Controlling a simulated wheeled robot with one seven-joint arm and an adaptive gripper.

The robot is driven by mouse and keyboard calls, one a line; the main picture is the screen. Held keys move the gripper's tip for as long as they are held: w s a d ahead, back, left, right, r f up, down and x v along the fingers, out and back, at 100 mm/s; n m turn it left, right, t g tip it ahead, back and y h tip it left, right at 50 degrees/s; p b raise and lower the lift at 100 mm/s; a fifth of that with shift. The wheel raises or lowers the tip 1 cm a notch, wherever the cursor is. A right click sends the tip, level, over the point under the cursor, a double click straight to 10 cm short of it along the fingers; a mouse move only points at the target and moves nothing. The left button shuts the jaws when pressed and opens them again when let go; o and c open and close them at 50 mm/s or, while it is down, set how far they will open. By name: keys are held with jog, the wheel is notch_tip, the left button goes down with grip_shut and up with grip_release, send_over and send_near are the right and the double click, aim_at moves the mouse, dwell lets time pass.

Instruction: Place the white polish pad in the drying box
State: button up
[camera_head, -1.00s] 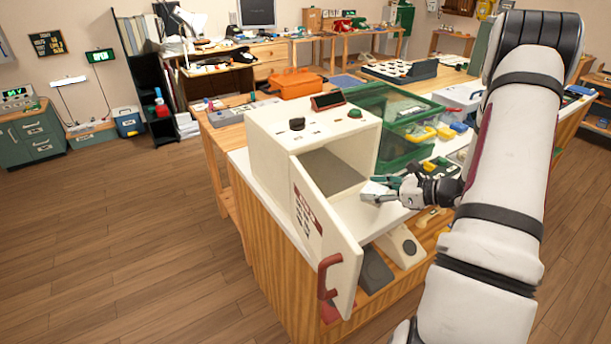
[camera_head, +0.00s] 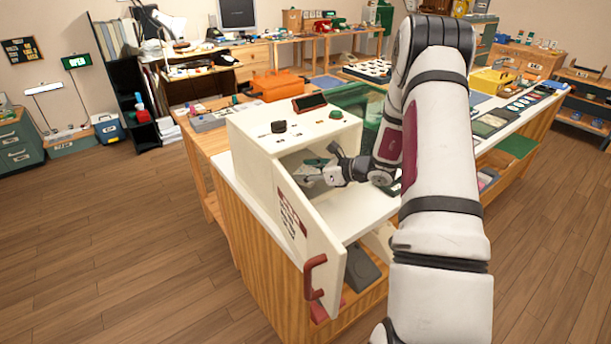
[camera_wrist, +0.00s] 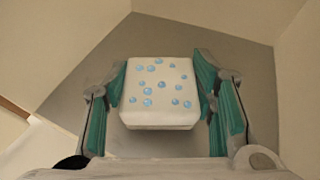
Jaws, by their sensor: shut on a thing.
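The white drying box (camera_head: 258,138) stands on the bench with its door (camera_head: 312,238) swung open toward the front. My gripper (camera_head: 318,177) reaches through the open front into the box. In the wrist view, the white polish pad (camera_wrist: 157,92), dotted with blue drops, sits between the two green-lined fingers of my gripper (camera_wrist: 160,95), which are shut on its sides. The grey floor (camera_wrist: 85,75) of the box lies below and beyond the pad. I cannot tell whether the pad touches the floor. In the head view the pad is hard to make out.
The door's red handle (camera_head: 313,275) sticks out at the front. Pale inner walls (camera_wrist: 210,18) stand close around the gripper. A green bin (camera_head: 352,98) is behind my arm, right of the box. An orange case (camera_head: 277,85) is on the table behind.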

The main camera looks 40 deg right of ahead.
jog(key=shift+w+a+f, duration=0.1)
jog(key=shift+w+f, duration=0.15)
jog(key=shift+f, duration=0.45)
jog(key=shift+f, duration=0.2)
jog(key=o, duration=1.3)
jog(key=shift+c, duration=0.2)
jog(key=shift+r, duration=0.2)
jog(key=shift+s+d+r, duration=0.1)
jog(key=shift+s+d, duration=0.1)
jog(key=shift+s, duration=0.1)
jog(key=v, duration=1.1)
jog(key=shift+s, duration=0.15)
